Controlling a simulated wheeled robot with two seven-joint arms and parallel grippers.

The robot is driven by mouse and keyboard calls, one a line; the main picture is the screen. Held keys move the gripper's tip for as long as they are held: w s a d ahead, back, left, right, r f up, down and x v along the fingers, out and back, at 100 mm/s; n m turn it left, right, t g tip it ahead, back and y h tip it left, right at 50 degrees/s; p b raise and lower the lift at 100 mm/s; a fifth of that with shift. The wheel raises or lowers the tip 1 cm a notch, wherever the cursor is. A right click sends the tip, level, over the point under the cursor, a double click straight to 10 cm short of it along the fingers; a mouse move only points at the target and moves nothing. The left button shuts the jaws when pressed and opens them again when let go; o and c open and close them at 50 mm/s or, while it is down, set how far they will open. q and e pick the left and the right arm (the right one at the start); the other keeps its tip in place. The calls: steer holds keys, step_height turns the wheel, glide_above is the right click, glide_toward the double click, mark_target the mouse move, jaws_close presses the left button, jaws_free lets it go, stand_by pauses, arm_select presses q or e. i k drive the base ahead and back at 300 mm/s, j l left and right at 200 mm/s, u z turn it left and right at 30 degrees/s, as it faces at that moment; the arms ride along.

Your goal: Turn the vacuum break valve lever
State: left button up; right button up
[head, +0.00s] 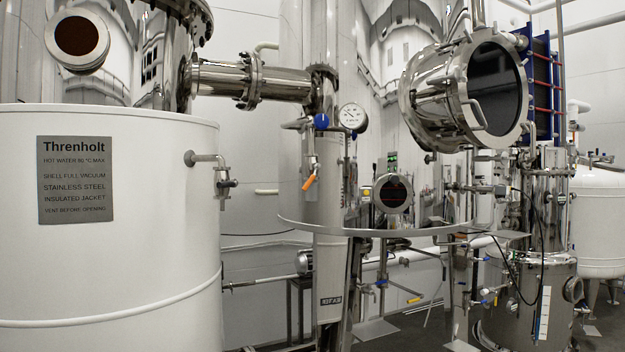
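A small valve lever with an orange grip (309,183) hangs tilted, its lower end to the left, beside the tall steel column (330,200) in the middle of the head view. A blue round handle (322,121) and a white-faced dial gauge (352,117) sit just above it. A yellow lever (413,300) shows lower and farther right, on thin piping. No label that names the vacuum break valve is readable, so I cannot tell for certain which lever it is. Neither of my grippers shows in the head view.
A large white tank (110,270) with a Threnholt plate (75,180) fills the left; a small tap (222,182) sticks out from its right side. A curved metal rail (375,232) crosses in front of the column. A round steel vessel (440,95) overhangs at upper right.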

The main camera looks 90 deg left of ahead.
mark_target(318, 167)
steer(key=u, duration=2.9)
steer(key=i+l, duration=0.6)
steer(key=i+l+u, duration=0.1)
steer(key=i+l, duration=1.05)
steer(key=l, duration=0.15)
steer(key=i+l+u, duration=0.15)
steer(key=i+l, duration=0.4)
steer(key=l, duration=0.15)
